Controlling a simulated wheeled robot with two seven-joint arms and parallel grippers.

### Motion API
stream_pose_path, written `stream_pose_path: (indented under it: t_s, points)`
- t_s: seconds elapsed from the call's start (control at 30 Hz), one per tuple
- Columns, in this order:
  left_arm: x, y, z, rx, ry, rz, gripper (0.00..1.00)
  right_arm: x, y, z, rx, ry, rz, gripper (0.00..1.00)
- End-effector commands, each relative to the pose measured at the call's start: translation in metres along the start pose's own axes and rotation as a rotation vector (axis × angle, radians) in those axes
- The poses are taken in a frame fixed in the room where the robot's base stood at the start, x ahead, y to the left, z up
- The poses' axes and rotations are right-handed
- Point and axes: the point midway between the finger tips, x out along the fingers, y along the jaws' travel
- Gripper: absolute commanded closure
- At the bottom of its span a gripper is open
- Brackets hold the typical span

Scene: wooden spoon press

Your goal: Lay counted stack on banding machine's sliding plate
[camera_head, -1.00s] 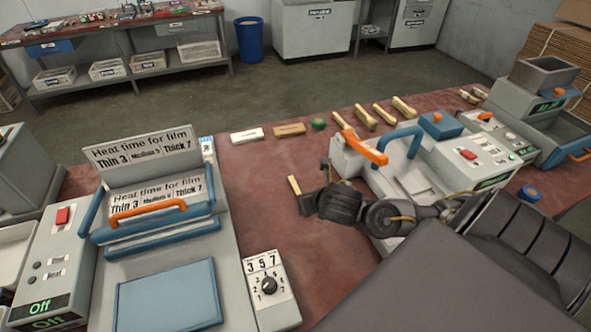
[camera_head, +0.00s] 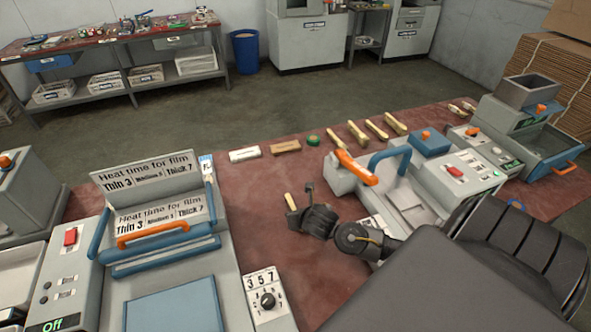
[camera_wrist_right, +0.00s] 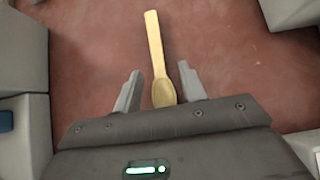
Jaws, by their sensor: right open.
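A pale wooden spoon (camera_head: 291,202) shows at the tip of my right gripper in the head view. In the right wrist view the spoon (camera_wrist_right: 154,45) lies over the red bench with its bowl between the fingers and its handle pointing away. I cannot tell whether others lie under it. My right gripper (camera_wrist_right: 159,78) is open, a finger on each side of the bowl. My left gripper is out of view.
Several wooden pieces (camera_head: 377,129) lie along the bench's back edge. A film sealer with a blue frame (camera_head: 172,300) and a dial box (camera_head: 267,299) stand at left. A grey hopper machine (camera_head: 530,92) stands at right. Red bench (camera_head: 258,205) is clear between.

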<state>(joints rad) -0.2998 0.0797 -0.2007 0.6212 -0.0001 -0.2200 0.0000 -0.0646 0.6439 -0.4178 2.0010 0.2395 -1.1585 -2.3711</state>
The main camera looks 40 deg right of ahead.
Motion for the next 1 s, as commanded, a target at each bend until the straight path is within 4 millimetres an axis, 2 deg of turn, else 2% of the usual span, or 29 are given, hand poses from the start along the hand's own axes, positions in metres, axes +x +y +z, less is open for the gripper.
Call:
stream_pose_path:
  t_s: [0.03,0.2,0.5,0.8,1.0]
  points:
    - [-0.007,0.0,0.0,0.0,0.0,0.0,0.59,0.005,0.001,0.002,0.005,0.002,-0.001,0.59]
    - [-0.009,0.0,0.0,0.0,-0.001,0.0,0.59,0.024,0.0,0.001,0.001,-0.001,-0.002,0.59]
    - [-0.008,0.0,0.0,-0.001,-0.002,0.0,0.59,0.028,0.0,0.0,-0.001,-0.002,0.0,0.59]
    - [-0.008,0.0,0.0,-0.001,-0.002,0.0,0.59,0.028,0.0,0.001,-0.001,-0.002,0.0,0.98]
    - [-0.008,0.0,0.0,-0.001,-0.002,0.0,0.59,0.028,0.0,0.001,-0.001,-0.002,0.0,1.0]
